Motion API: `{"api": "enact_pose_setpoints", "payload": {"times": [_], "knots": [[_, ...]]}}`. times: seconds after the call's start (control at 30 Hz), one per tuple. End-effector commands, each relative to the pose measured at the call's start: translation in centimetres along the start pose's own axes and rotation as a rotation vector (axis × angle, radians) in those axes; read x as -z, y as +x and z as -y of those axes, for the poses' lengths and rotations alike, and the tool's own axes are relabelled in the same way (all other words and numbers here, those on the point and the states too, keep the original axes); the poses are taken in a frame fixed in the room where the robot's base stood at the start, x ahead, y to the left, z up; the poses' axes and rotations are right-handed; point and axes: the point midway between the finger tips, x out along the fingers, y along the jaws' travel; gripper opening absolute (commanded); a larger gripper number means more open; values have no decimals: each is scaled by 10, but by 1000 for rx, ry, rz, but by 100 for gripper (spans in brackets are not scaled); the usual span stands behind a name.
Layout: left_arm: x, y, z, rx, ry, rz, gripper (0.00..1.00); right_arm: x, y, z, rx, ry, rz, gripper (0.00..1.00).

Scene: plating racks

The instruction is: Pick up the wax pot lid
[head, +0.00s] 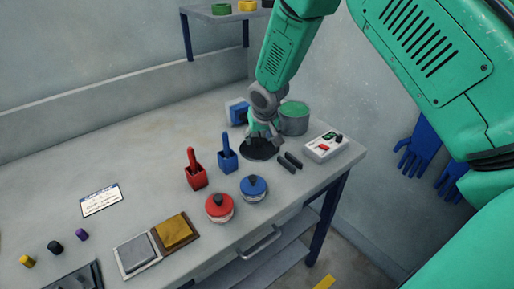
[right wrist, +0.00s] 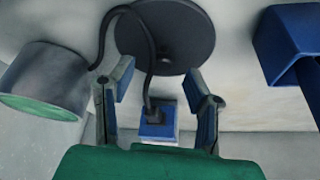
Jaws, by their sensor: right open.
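A round black disc, which I take for the wax pot lid (head: 251,154), lies flat on the bench; it also shows at the top of the right wrist view (right wrist: 194,25). My right gripper (head: 262,136) is directly over it and covers part of it. In the right wrist view the two fingers of my right gripper (right wrist: 161,95) are apart, with the disc beyond them. Whether they touch it cannot be told. A grey pot (head: 294,125) with a green top stands close to the right of the gripper. My left gripper is out of view.
A blue box (head: 237,112) is behind the gripper. A blue holder (head: 228,160) and a red holder (head: 196,180) stand left. A white control box (head: 325,147) and dark bars (head: 289,161) lie right. A black cord (right wrist: 125,12) curves between the fingers.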

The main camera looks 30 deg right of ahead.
Motion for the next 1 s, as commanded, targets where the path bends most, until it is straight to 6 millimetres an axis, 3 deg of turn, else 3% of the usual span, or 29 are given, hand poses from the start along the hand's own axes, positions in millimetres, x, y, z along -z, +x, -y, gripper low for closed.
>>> {"api": "enact_pose_setpoints", "payload": {"times": [0.2,0.47,0.57,0.6,1.0], "knots": [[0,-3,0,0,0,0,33,-1,29,2,0,0,2,44],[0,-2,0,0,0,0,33,-1,32,1,0,1,1,44],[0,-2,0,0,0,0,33,-1,32,1,0,1,2,16],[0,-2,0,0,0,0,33,-1,32,1,0,0,2,2],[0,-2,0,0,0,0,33,0,31,2,0,0,1,0]]}}
